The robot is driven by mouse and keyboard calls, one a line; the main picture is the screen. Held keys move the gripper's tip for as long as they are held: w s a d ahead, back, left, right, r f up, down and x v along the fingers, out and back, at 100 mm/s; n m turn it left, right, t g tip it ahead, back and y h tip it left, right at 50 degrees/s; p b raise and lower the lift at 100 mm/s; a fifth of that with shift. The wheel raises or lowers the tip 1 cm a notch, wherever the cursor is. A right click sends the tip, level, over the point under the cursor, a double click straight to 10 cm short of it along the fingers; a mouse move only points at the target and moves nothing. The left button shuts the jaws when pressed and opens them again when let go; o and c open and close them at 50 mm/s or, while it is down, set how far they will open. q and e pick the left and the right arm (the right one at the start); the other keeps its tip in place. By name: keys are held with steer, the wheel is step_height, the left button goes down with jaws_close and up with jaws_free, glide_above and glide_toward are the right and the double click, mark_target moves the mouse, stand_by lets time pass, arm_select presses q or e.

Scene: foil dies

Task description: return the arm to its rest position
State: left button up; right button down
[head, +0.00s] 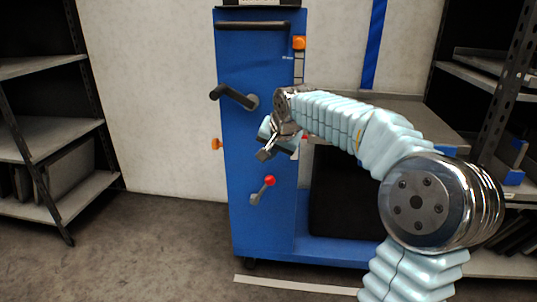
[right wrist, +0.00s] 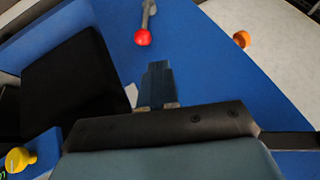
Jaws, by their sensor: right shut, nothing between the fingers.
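My right arm (head: 345,125) comes in from the right in the head view and reaches across the front of a blue cabinet (head: 240,150). Its gripper (head: 266,136) is in front of the cabinet, above and near a lever with a red knob (head: 270,181). In the right wrist view the gripper fingers (right wrist: 157,85) are together and empty, with the red knob (right wrist: 143,37) beyond them. They appear apart from the knob. My left gripper is not in view.
A black handle (head: 232,95) sticks out from the cabinet's upper front. Orange knobs sit on its right (head: 299,43) and left (head: 216,144) edges. A grey table surface (head: 400,108) and a dark recess lie behind my arm. Shelves stand at left (head: 45,125) and right (head: 495,80); the floor at left is clear.

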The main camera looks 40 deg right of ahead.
stand_by(0.5)
steer(key=w+a+f+n+g+y+p, duration=0.1)
steer(key=w+a+f+n+y+p, duration=0.15)
steer(key=a+f, duration=0.8)
steer(key=w+a+f+n+g+y+p, duration=0.1)
steer(key=w+a+f+n+y+p, duration=0.15)
steer(key=a+f, duration=0.85)
steer(key=s+a+f+n+g+p, duration=0.1)
steer(key=s+a+f, duration=0.3)
steer(key=s+f, duration=0.2)
steer(key=s+a+f+n+g+y+p, duration=0.1)
steer(key=s+a+f+n+p, duration=0.1)
steer(key=s+a+f, duration=0.3)
steer(key=s+a+f+n+g+p, duration=0.1)
steer(key=s+a+f+p, duration=0.1)
steer(key=s+a+f, duration=0.2)
steer(key=s+f, duration=0.3)
steer(key=s, duration=0.4)
steer(key=shift+s+a+n+g, duration=0.15)
steer(key=shift+s+n+g, duration=0.25)
